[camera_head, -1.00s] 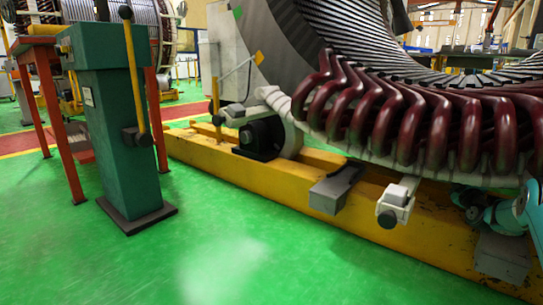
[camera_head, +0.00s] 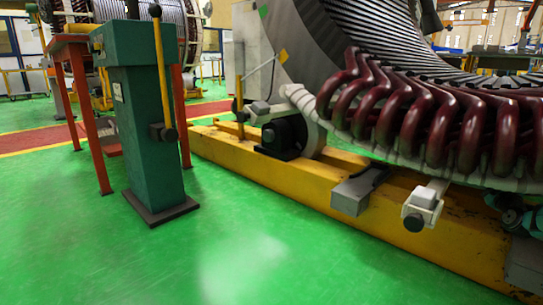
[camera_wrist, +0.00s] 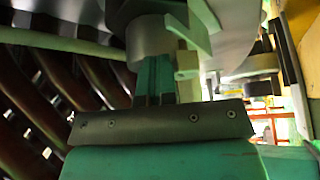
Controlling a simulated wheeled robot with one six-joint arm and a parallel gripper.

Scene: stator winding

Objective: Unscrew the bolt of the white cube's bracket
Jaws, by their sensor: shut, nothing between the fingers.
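The white cube (camera_head: 425,198) sits at the end of a pale bracket under the stator's red coils, at the front of the yellow beam. Its dark round bolt head (camera_head: 413,222) faces the floor side. My gripper (camera_wrist: 156,78) shows in the wrist view, with its teal fingers together and nothing between them. A grey-white cylinder and a pale block are just beyond the fingertips; I cannot tell whether they touch. In the head view, a teal part of my arm (camera_head: 518,212) shows at the right edge, right of the cube; the fingers cannot be made out there.
The yellow beam (camera_head: 290,200) runs under the stator coils (camera_head: 400,100). A grey block (camera_head: 353,195) juts out left of the cube, and a black motor (camera_head: 284,135) stands further left. A green post (camera_head: 150,130) stands at left. The green floor in front is clear.

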